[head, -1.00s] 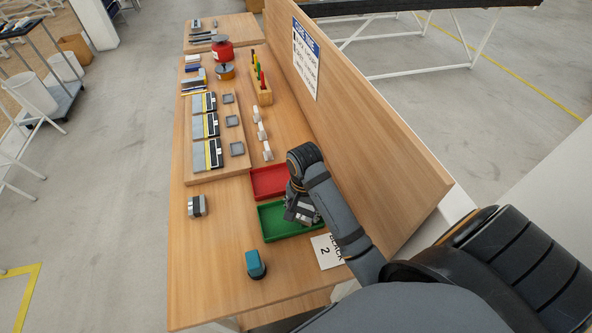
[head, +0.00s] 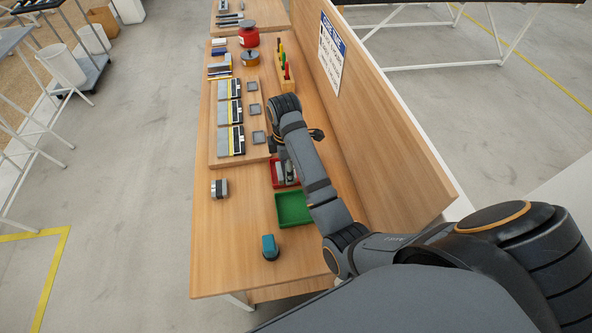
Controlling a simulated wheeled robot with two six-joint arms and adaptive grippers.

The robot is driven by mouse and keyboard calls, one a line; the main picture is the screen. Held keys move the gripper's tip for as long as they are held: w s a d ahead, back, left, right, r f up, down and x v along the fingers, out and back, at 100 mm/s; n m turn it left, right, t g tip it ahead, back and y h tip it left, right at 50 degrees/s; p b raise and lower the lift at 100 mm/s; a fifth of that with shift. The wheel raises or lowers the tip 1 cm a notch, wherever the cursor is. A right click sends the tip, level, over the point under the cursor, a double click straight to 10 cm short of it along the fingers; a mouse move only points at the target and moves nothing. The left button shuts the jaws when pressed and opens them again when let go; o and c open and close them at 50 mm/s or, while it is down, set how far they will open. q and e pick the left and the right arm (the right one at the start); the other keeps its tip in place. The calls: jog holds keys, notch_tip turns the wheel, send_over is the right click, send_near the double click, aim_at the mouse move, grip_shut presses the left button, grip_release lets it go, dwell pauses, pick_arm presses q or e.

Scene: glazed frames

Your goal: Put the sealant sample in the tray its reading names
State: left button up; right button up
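A red tray (head: 276,180) lies on the bench, partly covered by my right gripper (head: 288,178). A green tray (head: 292,208) lies just in front of it and looks empty. My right gripper points down over the red tray; its fingertips are too small and covered to tell whether they are open or hold anything. I cannot pick out the sealant sample for sure. Three small grey square pieces (head: 255,109) sit in a column beside the glazed frame pieces (head: 230,113). My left gripper is out of view.
A teal block-like object (head: 270,247) and a silver-and-black device (head: 219,188) stand on the bench front. A red can (head: 248,38) and a tool rack (head: 284,75) stand farther back. An upright wooden panel (head: 385,125) with a sign (head: 332,52) bounds the right side.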

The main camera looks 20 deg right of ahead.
jog(key=w+d+f+b, duration=0.2)
jog(key=d+f, duration=0.1)
jog(key=d, duration=0.1)
jog(key=w+d+f+b, duration=0.1)
jog(key=w+d+f, duration=0.1)
jog(key=d+f, duration=0.1)
jog(key=w+d+f+b, duration=0.2)
jog(key=d+f, duration=0.1)
jog(key=d, duration=0.1)
jog(key=shift+w+d+b, duration=0.2)
jog(key=shift+d+b, duration=0.1)
jog(key=shift+d, duration=0.1)
jog(key=shift+d+f, duration=0.1)
jog(key=shift+f, duration=0.1)
jog(key=f, duration=0.1)
jog(key=f+p, duration=0.1)
jog(key=f, duration=0.1)
jog(key=shift+w+d+p, duration=0.15)
jog(key=shift+d+p, duration=0.1)
jog(key=shift+p, duration=0.05)
jog(key=shift+f, duration=0.3)
jog(key=shift+f, duration=0.1)
jog(key=o, duration=1)
jog(key=shift+f, duration=0.1)
